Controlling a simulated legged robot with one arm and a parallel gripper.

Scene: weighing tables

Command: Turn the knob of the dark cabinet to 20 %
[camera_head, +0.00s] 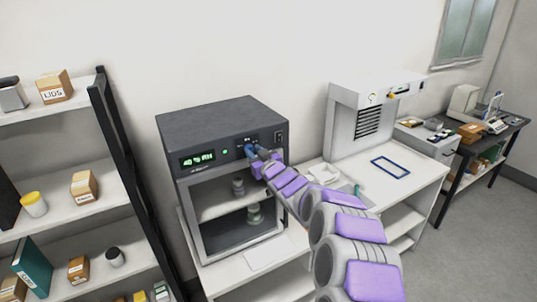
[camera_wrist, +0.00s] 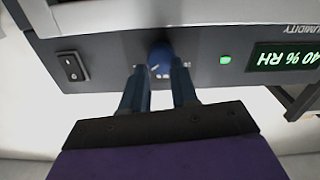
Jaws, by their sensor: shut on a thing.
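The dark cabinet (camera_head: 222,115) stands on a white table, with a glazed front and a control panel along its top. Its green display (camera_head: 198,160) reads 40 % RH, and the same display shows upside down in the wrist view (camera_wrist: 286,57). The blue knob (camera_wrist: 160,58) is on the panel, between a rocker switch (camera_wrist: 71,66) and a lit green button (camera_wrist: 225,60). My gripper (camera_wrist: 160,72) is shut on the knob, one finger on each side. In the head view my gripper (camera_head: 256,155) partly hides the knob.
Jars (camera_head: 254,213) stand inside the cabinet. A shelf (camera_head: 62,208) with boxes is at the left. A white balance enclosure (camera_head: 358,122) and a blue-framed mat (camera_head: 390,167) are on the table to the right. A dark table (camera_head: 453,165) with instruments is farther right.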

